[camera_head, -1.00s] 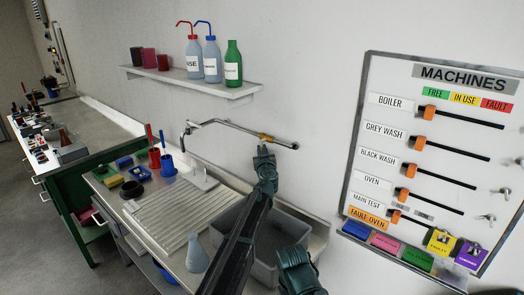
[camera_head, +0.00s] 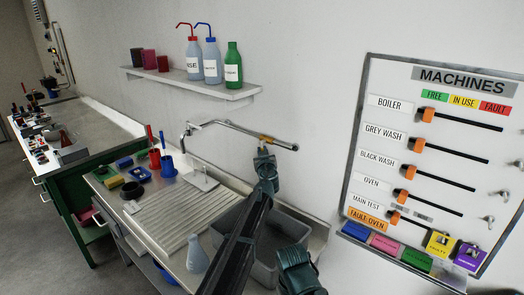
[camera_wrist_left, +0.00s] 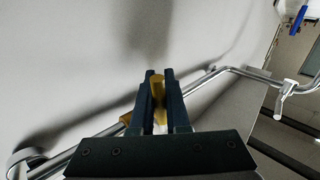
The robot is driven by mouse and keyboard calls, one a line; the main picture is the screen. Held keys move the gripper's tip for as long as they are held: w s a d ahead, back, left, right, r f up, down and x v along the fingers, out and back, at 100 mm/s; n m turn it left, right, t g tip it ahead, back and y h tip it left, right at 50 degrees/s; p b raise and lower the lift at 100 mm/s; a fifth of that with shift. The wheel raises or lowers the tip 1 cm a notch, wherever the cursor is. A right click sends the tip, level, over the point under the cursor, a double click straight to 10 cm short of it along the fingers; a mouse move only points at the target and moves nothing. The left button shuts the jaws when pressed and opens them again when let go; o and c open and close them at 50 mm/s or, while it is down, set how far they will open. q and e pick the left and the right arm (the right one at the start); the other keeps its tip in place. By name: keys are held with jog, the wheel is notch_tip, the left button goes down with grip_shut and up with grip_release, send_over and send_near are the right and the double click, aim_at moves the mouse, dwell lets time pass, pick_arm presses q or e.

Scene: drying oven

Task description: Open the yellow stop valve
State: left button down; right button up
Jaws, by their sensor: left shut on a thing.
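The yellow stop valve (camera_head: 264,138) sits on the thin metal pipe along the wall above the sink. My left gripper (camera_head: 264,152) is at the valve from below and in front. In the left wrist view, its two dark fingers (camera_wrist_left: 160,88) are shut on the upright yellow valve handle (camera_wrist_left: 158,92). A yellow-brown part of the valve (camera_wrist_left: 126,118) shows on the pipe left of the fingers. The lower part of the handle is hidden behind the gripper body. A dark part of my other arm shows at the bottom of the head view, with its jaw state unclear.
The metal pipe (camera_head: 232,127) runs close to the wall to a spout over the draining board (camera_head: 160,214). The machines board (camera_head: 432,160) hangs at right.

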pick_arm(q)
jog(key=shift+s+d+r+n+g+h+p, duration=0.1)
jog(key=shift+s+d+n+g+h+p, duration=0.2)
jog(key=shift+n+g+p, duration=0.7)
jog(key=shift+s+d+n+g+h+p, duration=0.25)
jog(key=shift+d+g+p, duration=0.2)
jog(key=shift+p, duration=1.2)
jog(key=shift+s+d+r+n+g+h+p, duration=0.15)
jog(key=shift+d+n+g+h+p, duration=0.35)
jog(key=shift+p, duration=0.8)
jog(key=shift+a+f, duration=0.1)
jog(key=shift+a, duration=0.05)
jog(key=c, duration=0.9)
grip_release()
jog(key=shift+s, duration=0.1)
jog(key=p+v, duration=0.5)
jog(key=v, duration=0.8)
jog(key=shift+s+r+p, duration=0.3)
jog(key=shift+p, duration=0.05)
